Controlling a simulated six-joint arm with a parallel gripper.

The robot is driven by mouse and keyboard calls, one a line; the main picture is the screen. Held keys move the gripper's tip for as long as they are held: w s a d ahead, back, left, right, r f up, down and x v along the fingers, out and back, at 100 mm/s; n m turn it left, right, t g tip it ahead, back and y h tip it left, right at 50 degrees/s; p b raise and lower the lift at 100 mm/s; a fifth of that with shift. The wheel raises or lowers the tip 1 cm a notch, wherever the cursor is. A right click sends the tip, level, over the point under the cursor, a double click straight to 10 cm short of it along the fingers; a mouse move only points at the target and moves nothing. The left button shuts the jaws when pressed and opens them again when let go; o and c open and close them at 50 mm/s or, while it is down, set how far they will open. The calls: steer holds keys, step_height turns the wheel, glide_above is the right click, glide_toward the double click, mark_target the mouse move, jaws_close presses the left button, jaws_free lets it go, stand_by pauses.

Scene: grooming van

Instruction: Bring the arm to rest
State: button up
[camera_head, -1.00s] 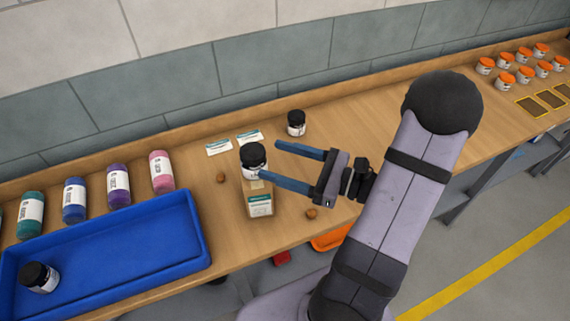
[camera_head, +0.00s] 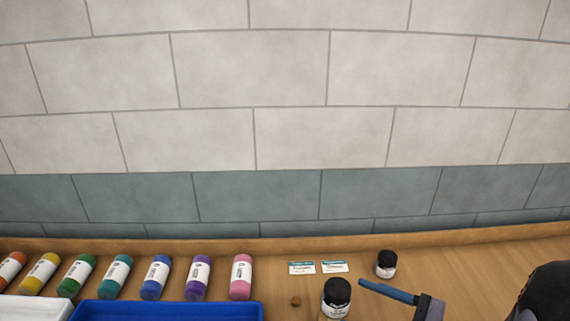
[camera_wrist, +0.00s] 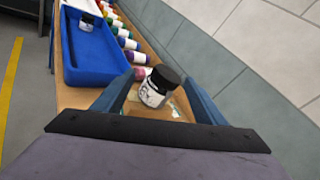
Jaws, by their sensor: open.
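My gripper (camera_wrist: 160,80) is open, with its two blue fingers on either side of a black-lidded jar in the wrist view. This jar (camera_wrist: 154,92) has a white label and is near the fingertips; I cannot tell whether a finger touches it. In the head view the jar (camera_head: 337,294) is upright at the bottom edge, and one blue finger (camera_head: 388,291) points at it from the right. The other finger and most of my arm are out of that view.
A second black-lidded jar (camera_head: 386,266) stands behind the finger on the wooden bench (camera_head: 470,262). Two small cards (camera_head: 302,268) and a brown piece (camera_head: 295,301) lie nearby. Several coloured bottles (camera_head: 198,278) lie behind a blue tray (camera_head: 170,313). A tiled wall (camera_head: 290,80) backs the bench.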

steer(key=s+a+f+n+g+h, duration=0.55)
steer(key=s+n+g, duration=0.35)
steer(key=n, duration=0.7)
steer(key=f+n+h, duration=0.1)
steer(key=h, duration=0.1)
steer(key=s+d+f+n+g+h, duration=0.1)
steer(key=f+n+h, duration=0.1)
steer(key=h, duration=0.1)
steer(key=d+f+n+h+b, duration=0.1)
steer(key=f+n+h, duration=0.1)
steer(key=shift+s+f, duration=0.15)
steer(key=shift+s, duration=0.15)
